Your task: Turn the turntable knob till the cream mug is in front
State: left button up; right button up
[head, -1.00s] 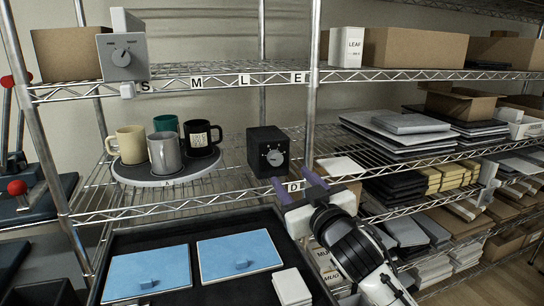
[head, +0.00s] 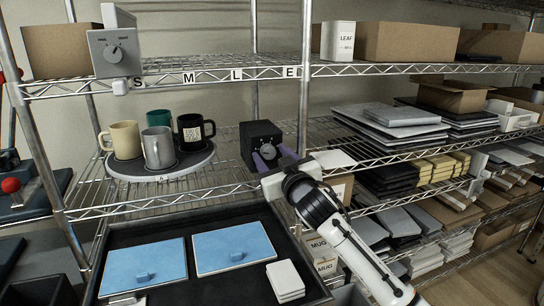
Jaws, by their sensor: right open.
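The round dark turntable (head: 187,168) with a pale rim stands on the left of the middle shelf. The cream mug (head: 124,140) is at its left. A grey mug (head: 157,148) is at the front, a green mug (head: 158,118) at the back and a black mug (head: 194,131) with pale print at the right. A black box with a knob (head: 265,154) stands to the right of the turntable. My right gripper (head: 263,157) is open, its purple fingers at the knob; contact cannot be told. My left gripper is not in view.
A black tray (head: 203,287) below holds two blue lidded panels (head: 144,268) and a white stack (head: 285,279). A shelf post (head: 304,80) rises right of the black box. A grey dial box (head: 116,50) hangs at the upper left shelf.

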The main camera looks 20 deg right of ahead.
jog(key=c, duration=1)
jog(key=shift+c, duration=0.2)
